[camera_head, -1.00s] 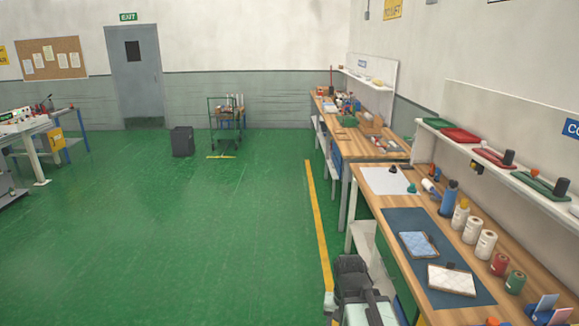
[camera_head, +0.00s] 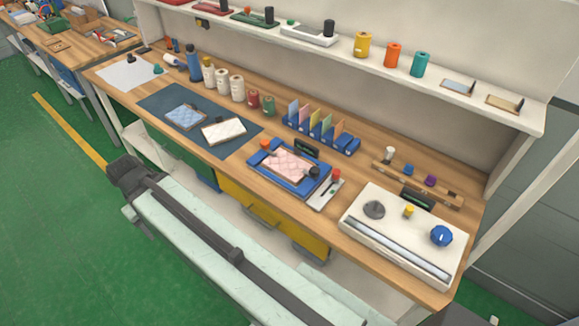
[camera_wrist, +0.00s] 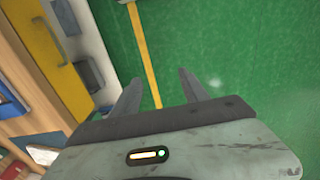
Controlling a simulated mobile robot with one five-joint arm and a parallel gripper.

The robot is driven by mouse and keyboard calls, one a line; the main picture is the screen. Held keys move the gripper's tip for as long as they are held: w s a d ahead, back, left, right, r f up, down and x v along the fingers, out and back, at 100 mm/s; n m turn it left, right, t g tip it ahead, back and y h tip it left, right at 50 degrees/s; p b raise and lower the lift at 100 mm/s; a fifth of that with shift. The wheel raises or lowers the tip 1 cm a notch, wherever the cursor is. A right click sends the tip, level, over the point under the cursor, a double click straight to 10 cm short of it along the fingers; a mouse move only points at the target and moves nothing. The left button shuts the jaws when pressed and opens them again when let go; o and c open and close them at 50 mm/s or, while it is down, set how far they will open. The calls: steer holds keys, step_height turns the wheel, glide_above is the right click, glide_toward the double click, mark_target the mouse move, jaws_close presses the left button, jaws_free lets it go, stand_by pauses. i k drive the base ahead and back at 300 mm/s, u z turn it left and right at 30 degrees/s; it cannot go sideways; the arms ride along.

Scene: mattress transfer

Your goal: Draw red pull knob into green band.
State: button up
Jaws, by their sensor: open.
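The blue fixture (camera_head: 257,172) holds a pink quilted pad. A white panel (camera_head: 380,258) with a blue dial stands to its right. Yellow drawers (camera_head: 250,208) lie under the bench front. Spools and a card rack stand behind. The floor (camera_head: 50,200) at left is clear.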

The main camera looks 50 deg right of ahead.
mark_target(335, 174)
steer(key=z, duration=1.85)
steer(key=k, duration=0.45)
steer(key=z, duration=0.25)
steer(key=i, duration=0.45)
steer(key=u, duration=0.1)
